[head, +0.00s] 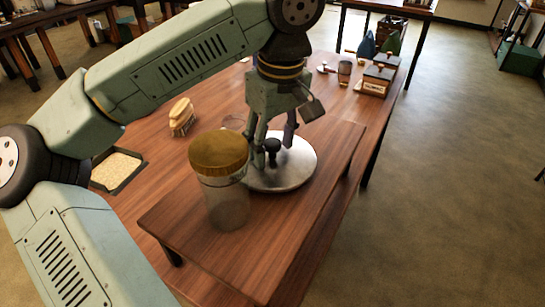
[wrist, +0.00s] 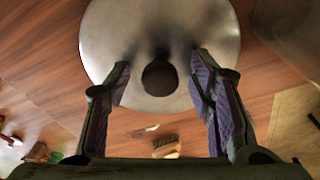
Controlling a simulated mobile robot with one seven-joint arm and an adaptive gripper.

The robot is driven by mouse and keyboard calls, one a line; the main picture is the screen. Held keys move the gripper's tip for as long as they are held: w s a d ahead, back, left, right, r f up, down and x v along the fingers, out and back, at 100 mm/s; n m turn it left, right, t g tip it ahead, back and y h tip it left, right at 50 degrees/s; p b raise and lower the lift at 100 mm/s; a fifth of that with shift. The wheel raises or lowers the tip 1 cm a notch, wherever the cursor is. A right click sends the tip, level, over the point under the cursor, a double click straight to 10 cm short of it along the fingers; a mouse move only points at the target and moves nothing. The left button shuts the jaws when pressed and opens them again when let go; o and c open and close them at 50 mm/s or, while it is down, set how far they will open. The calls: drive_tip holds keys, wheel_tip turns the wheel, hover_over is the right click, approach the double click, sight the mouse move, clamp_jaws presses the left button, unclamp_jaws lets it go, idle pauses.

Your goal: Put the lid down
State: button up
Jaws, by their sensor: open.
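The lid (head: 295,170) is a round, shiny metal disc with a dark knob (head: 272,146) on top. It lies flat on the raised wooden board on the table, and its left edge is partly hidden by a jar. My gripper (head: 275,140) points down over the lid, with its fingers on either side of the knob. In the wrist view the lid (wrist: 205,30) fills the top middle and the knob (wrist: 159,77) sits between the two spread fingers. Gaps show on both sides of the knob, so my gripper (wrist: 163,80) is open and holds nothing.
A glass jar (head: 228,203) with a brown-gold cap stands close left of the lid. A brush (head: 181,117) and a shallow tray (head: 118,171) lie further left. Small boxes (head: 376,80) stand at the back right. The front of the wooden board (head: 270,235) is clear.

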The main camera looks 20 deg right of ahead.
drive_tip(key=shift+c, duration=0.4)
clamp_jaws()
drive_tip(key=shift+r, duration=0.2)
